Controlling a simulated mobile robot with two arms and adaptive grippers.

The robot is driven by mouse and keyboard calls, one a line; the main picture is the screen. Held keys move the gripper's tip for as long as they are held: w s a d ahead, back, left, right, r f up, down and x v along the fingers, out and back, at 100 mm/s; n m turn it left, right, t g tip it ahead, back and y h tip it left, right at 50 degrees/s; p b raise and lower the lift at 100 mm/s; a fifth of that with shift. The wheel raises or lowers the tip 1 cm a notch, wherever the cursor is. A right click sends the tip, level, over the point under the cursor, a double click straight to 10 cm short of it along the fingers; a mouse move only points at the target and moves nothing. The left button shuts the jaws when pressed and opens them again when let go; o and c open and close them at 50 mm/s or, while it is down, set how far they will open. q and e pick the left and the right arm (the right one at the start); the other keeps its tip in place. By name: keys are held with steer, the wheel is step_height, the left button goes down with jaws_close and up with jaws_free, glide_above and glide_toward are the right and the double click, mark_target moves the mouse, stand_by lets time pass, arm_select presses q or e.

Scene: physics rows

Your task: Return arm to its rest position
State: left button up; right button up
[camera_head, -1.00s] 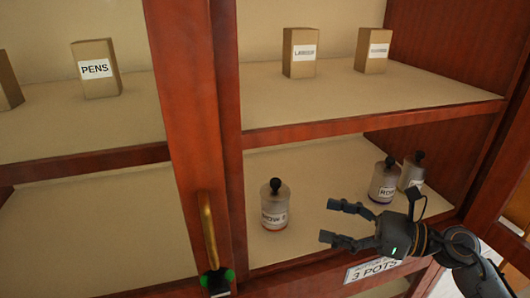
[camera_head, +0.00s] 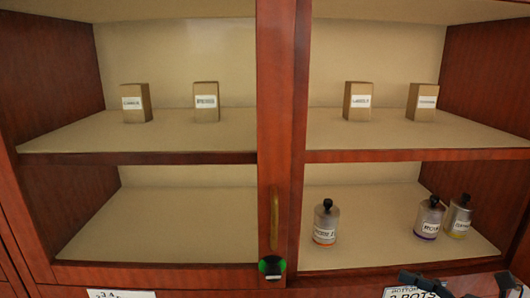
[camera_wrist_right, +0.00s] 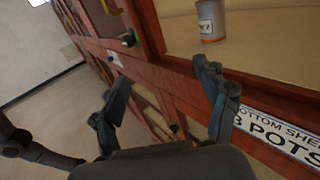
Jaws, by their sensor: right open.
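My right gripper (camera_wrist_right: 165,105) is open and empty in the right wrist view, in front of the cabinet's lower edge. In the head view only parts of it show (camera_head: 428,284) at the bottom right, below the bottom right shelf (camera_head: 375,245). On that shelf stand three grey pots with black knobs: one at the left (camera_head: 326,226), one at the right (camera_head: 428,220) and one at the far right (camera_head: 458,218). A pot also shows in the right wrist view (camera_wrist_right: 211,22). My left gripper is not in view.
Brown boxes stand on the upper shelves, two at the left (camera_head: 136,104) and two at the right (camera_head: 358,101). A middle post (camera_head: 282,120) carries a brass handle (camera_head: 275,218). The bottom left shelf (camera_head: 160,228) is empty. A "3 POTS" label (camera_wrist_right: 280,135) is on the cabinet's front edge.

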steer(key=w+d+r+m+t+h, duration=0.3)
steer(key=m+t+h, duration=0.3)
steer(key=m+t, duration=0.7)
steer(key=d+f+m+g+h, duration=0.5)
steer(key=f+m+h, duration=0.5)
steer(key=m, duration=0.9)
steer(key=s+a+f+m+g+h, duration=0.1)
steer(key=s+a+f+m+g, duration=0.1)
steer(key=s+f+m+g, duration=0.45)
steer(key=s+a+f+m+g, duration=0.2)
steer(key=s+f+m+g, duration=0.15)
steer(key=f, duration=0.55)
steer(key=s+a+f+m+g+y, duration=0.3)
steer(key=s+a+f+g, duration=0.25)
steer(key=s+a, duration=0.5)
step_height(320, 180, down, 27)
steer(key=s+d, duration=0.2)
steer(key=s, duration=0.1)
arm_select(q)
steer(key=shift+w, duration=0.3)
arm_select(e)
steer(key=s+d+f+g, duration=0.2)
steer(key=s+d+f, duration=0.1)
steer(key=s+f, duration=1.2)
steer(key=shift+s+d+f+h, duration=0.15)
steer(key=shift+s+f+h, duration=0.1)
steer(key=shift+s+h, duration=0.25)
